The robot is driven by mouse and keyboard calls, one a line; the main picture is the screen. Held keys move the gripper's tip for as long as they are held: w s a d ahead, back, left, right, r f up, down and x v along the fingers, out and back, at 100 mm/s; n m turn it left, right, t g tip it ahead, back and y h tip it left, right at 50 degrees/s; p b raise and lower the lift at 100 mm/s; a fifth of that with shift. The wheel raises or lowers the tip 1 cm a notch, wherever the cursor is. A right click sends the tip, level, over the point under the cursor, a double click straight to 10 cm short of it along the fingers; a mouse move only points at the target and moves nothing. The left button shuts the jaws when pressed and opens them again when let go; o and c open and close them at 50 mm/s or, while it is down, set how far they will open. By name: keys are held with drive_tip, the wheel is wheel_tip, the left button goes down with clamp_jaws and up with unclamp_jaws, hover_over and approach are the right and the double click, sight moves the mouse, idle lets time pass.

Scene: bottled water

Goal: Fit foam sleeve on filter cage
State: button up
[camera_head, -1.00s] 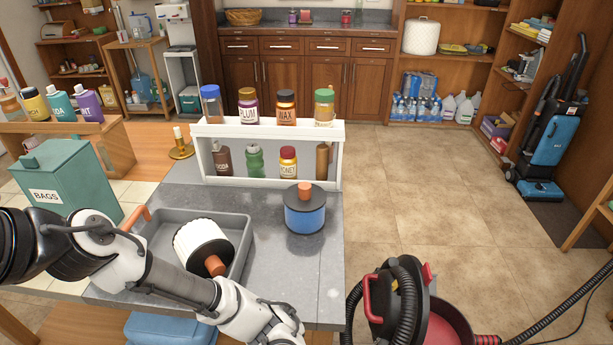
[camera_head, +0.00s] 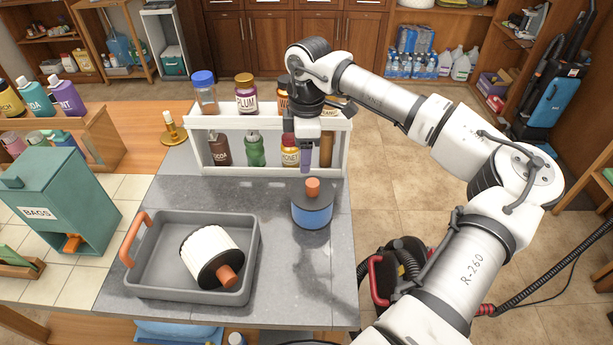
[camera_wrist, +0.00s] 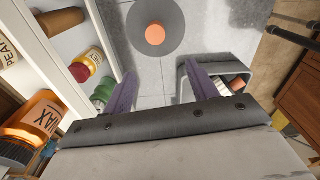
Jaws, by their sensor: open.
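A blue cylinder (camera_head: 312,212) with a dark top and an orange knob stands upright on the grey counter; its blue band may be the foam sleeve. In the wrist view its dark round top (camera_wrist: 140,47) and orange knob show ahead of the fingers. A white pleated cylinder (camera_head: 212,250) with dark ends and an orange knob lies tilted in the grey tray (camera_head: 252,235); I cannot tell which piece is the filter cage. My gripper (camera_head: 306,160) hangs above and behind the blue cylinder, beside the shelf. Its purple fingers (camera_wrist: 163,88) are apart and empty.
A white two-tier shelf (camera_head: 228,122) with several bottles stands close behind my gripper. A green BAGS box (camera_head: 65,205) is left of the tray. A brass candlestick-like stand (camera_head: 171,128) is left of the shelf. The counter's front right is clear.

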sight(312, 182)
drive_tip(key=shift+m+h, duration=0.3)
drive_tip(key=shift+m, duration=0.1)
drive_tip(key=f+b, duration=0.1)
drive_tip(key=f, duration=0.1)
drive_tip(key=d+f+b, duration=0.1)
drive_tip(key=f, duration=0.2)
drive_tip(key=d+f+b, duration=0.1)
drive_tip(key=f+b, duration=0.1)
drive_tip(key=f, duration=0.1)
drive_tip(key=shift+w+f, duration=0.25)
drive_tip(key=shift+f+b, duration=0.7)
drive_tip(key=shift+b, duration=0.3)
drive_tip(key=shift+c, duration=0.2)
drive_tip(key=c, duration=1.1)
drive_tip(key=shift+r+p, duration=1.05)
drive_tip(key=shift+r, duration=2)
